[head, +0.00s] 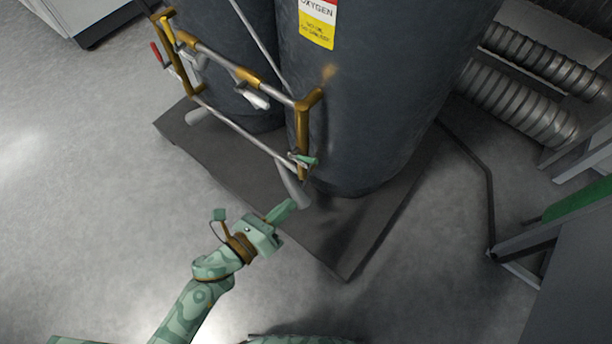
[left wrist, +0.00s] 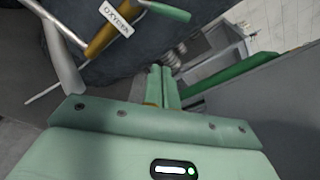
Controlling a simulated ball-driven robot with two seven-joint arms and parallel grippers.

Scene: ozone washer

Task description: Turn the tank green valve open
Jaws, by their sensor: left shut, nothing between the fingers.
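The green valve handle (head: 304,159) sits on the lower right end of the brass and steel piping in front of the dark oxygen tank (head: 365,100). In the left wrist view the green handle (left wrist: 168,12) shows at the top, beside a brass pipe (left wrist: 101,40) with an oxygen tag. My left gripper (head: 284,211) is shut and empty, below the valve and apart from it. Its closed fingers also show in the left wrist view (left wrist: 162,86), pointing below and past the handle. My right gripper is not in view.
A grey pipe (head: 292,185) hangs below the valve, close to my left gripper. A red handle (head: 156,54) is on the piping's far left. The tanks stand on a dark base plate (head: 345,255). Ribbed ducts (head: 515,100) lie at the right. The floor at left is clear.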

